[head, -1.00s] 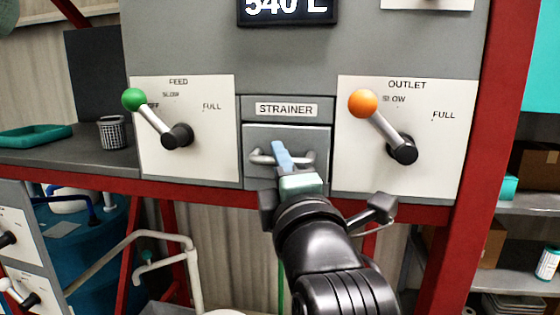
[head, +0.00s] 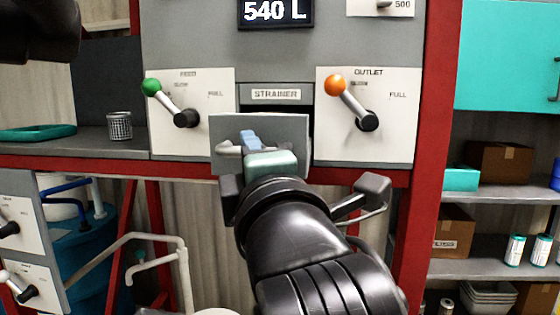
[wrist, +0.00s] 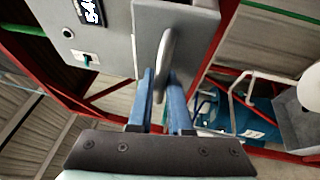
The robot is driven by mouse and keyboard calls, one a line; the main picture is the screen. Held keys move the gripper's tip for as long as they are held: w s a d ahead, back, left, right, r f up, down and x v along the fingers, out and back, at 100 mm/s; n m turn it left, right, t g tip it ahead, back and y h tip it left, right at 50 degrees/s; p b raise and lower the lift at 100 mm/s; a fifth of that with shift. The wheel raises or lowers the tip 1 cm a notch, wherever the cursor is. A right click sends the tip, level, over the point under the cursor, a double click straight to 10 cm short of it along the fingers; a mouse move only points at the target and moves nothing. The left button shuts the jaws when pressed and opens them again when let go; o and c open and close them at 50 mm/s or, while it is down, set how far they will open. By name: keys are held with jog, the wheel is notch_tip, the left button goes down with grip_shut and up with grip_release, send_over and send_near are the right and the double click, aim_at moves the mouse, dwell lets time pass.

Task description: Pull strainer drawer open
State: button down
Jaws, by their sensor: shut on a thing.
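The strainer drawer (head: 293,130) is a grey front panel under the STRAINER label (head: 276,94). It stands out from the cabinet, with a dark gap showing above and behind it. Its bar handle (head: 228,148) runs across the front. In the wrist view the handle (wrist: 165,58) passes between the two blue fingers. My gripper (head: 250,138) is shut on the handle in front of the drawer and hides much of the lower front. The gripper also shows in the wrist view (wrist: 161,88). The inside of the drawer is hidden.
The feed lever (head: 168,102) with a green knob is left of the drawer. The outlet lever (head: 350,102) with an orange knob is right of it. A mesh cup (head: 120,126) and a teal tray (head: 38,132) sit on the left counter. Shelves (head: 500,194) stand at right.

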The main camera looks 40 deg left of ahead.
jog(key=shift+s+d, duration=0.1)
jog(key=shift+s, duration=0.1)
jog(key=c, duration=0.8)
grip_release()
jog(key=shift+w, duration=0.1)
jog(key=shift+c, duration=0.2)
jog(key=b+v, duration=0.5)
jog(key=v, duration=0.8)
